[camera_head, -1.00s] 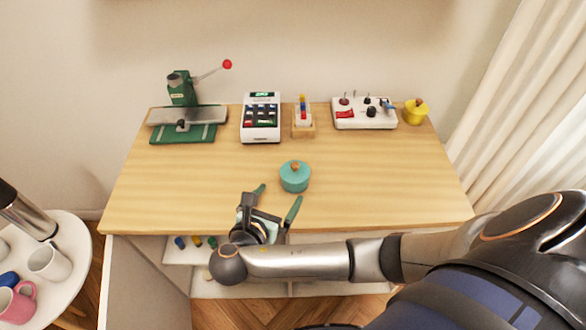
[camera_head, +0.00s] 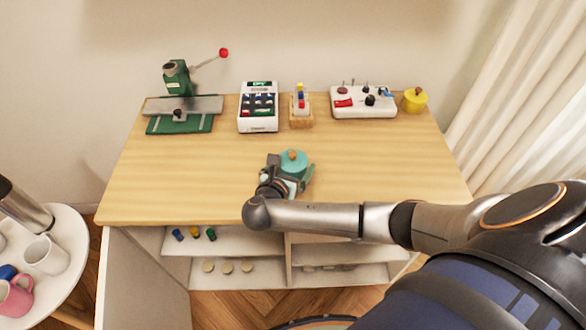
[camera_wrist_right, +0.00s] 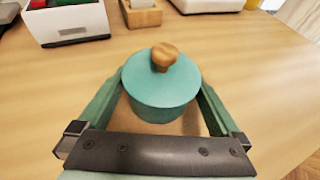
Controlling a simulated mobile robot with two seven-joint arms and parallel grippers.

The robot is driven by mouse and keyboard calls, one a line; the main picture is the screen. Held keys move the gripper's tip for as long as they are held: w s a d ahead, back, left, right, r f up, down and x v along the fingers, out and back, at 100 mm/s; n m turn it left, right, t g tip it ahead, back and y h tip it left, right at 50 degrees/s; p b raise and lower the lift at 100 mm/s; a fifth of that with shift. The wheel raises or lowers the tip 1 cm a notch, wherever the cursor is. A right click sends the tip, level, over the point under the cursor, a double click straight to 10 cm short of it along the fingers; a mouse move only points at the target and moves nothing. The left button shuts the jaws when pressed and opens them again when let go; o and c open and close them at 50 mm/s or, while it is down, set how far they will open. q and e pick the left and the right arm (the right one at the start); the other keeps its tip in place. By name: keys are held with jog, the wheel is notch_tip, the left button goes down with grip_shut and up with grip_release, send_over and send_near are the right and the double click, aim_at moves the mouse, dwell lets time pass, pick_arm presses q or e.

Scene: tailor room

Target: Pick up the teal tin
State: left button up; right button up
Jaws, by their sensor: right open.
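The teal tin (camera_head: 293,161) stands upright on the wooden table, a round pot with a lid and a wooden knob. It also shows in the right wrist view (camera_wrist_right: 160,88), between the two green fingers. My right gripper (camera_head: 290,178) is open around the tin, one finger on each side. In the right wrist view a narrow gap shows at the left finger; the right finger is very close to the tin, and I cannot tell if it touches. The fingertips are partly hidden behind the tin. My left gripper is out of view.
On the table's (camera_head: 170,190) back edge stand a green press (camera_head: 180,105), a white keypad device (camera_head: 258,108), a wooden holder (camera_head: 301,108), a white control box (camera_head: 363,102) and a yellow tin (camera_head: 414,100). A round white side table (camera_head: 72,235) with mugs is at left.

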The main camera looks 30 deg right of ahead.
jog(key=c, duration=1.2)
jog(key=shift+r, duration=0.2)
